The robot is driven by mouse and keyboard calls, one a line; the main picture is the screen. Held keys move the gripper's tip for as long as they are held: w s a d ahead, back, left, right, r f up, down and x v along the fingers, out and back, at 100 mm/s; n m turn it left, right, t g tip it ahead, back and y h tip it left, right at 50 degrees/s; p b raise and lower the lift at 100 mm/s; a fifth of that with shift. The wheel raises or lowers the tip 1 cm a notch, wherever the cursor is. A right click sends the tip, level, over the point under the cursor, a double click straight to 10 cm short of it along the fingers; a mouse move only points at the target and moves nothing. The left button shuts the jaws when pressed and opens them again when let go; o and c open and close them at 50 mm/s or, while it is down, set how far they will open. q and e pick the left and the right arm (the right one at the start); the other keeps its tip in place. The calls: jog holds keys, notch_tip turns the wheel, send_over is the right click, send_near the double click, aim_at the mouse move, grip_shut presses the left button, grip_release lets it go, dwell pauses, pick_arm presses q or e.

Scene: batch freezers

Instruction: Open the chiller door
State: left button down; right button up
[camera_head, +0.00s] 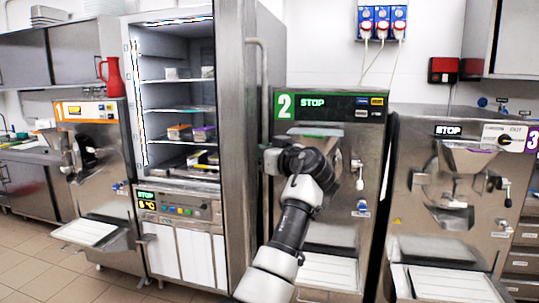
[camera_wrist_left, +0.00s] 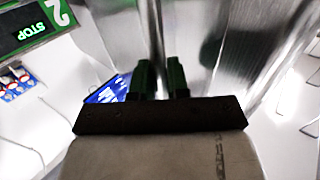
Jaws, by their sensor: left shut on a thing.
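The chiller (camera_head: 180,110) stands left of centre in the head view, with its lit shelves in plain sight. Its metal door (camera_head: 232,130) stands open, swung out towards me on the right side of the cabinet. The long vertical door handle (camera_head: 262,85) is on the door's outer face, and it also shows in the left wrist view (camera_wrist_left: 155,35). My left gripper (camera_head: 265,157) is at the lower part of the handle. In the wrist view its green fingers (camera_wrist_left: 162,80) are closed around the bar. My right gripper is not in view.
Batch freezer 2 (camera_head: 330,110) stands close behind my left arm, right of the door. Another freezer (camera_head: 445,190) is further right. Freezer 1 (camera_head: 95,160), with a red jug (camera_head: 112,77) on top, is left of the chiller. Tiled floor (camera_head: 60,275) is clear at front left.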

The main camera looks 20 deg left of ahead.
pick_arm(q)
jog(key=shift+w+d+r, duration=0.15)
jog(key=shift+d+r, duration=0.1)
jog(key=shift+r, duration=0.15)
jog(key=shift+a, duration=0.1)
jog(key=c, duration=1.5)
grip_release()
jog(key=shift+o, duration=1.3)
jog(key=shift+a+f, duration=0.1)
jog(key=shift+o, duration=0.6)
jog(key=shift+w+f, duration=0.2)
jog(key=shift+f, duration=0.05)
jog(key=b+v, duration=0.4)
jog(key=v, duration=0.6)
jog(key=shift+s+d, duration=0.3)
